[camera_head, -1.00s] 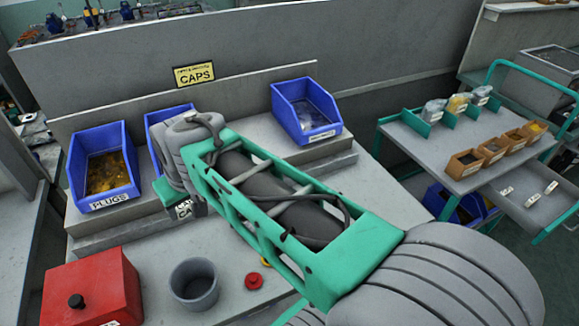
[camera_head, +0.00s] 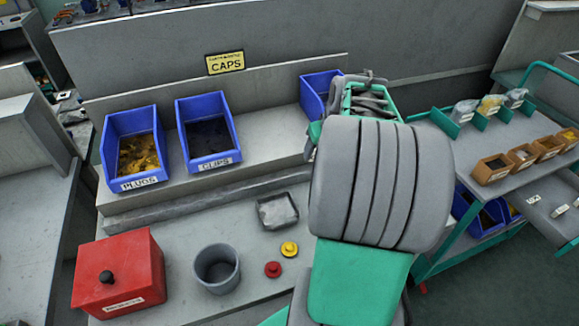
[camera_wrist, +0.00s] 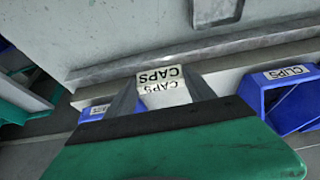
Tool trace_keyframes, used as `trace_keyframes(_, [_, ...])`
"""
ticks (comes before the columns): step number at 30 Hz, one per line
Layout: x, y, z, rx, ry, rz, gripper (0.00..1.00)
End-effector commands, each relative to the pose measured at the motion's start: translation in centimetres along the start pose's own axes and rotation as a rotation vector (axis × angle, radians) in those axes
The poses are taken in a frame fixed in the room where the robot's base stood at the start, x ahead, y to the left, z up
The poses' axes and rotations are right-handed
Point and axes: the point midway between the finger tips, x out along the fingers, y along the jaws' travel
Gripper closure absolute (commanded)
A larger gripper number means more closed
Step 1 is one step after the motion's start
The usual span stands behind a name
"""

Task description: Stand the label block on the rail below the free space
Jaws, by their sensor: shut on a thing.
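My gripper (camera_wrist: 161,88) is shut on the cream label block, marked CAPS (camera_wrist: 162,93), with one dark finger on each side. The wrist view shows the place upside down, and the block appears over the shelf front between the CLIPS bin (camera_wrist: 285,95) and another blue bin (camera_wrist: 96,112). I cannot tell whether the block touches the rail there. In the head view my arm hides the gripper and block. The CLIPS bin (camera_head: 208,135) and the right-hand blue bin (camera_head: 318,95) stand on the shelf (camera_head: 265,125) with a free space between them.
The PLUGS bin (camera_head: 135,150) stands left of the CLIPS bin. A yellow CAPS sign (camera_head: 225,62) is behind the shelf.

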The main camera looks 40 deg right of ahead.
Motion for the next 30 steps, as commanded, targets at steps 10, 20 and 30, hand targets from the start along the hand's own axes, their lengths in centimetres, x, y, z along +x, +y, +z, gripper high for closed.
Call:
trace_keyframes(10, [7.9,-5.2,-3.6,-0.003,-0.004,-0.002,0.82])
trace_keyframes(20, [12.6,-6.3,-3.2,0.001,-0.004,0.0,0.82])
trace_keyframes(30, [13.5,-6.2,-2.8,0.0,0.0,0.001,0.82])
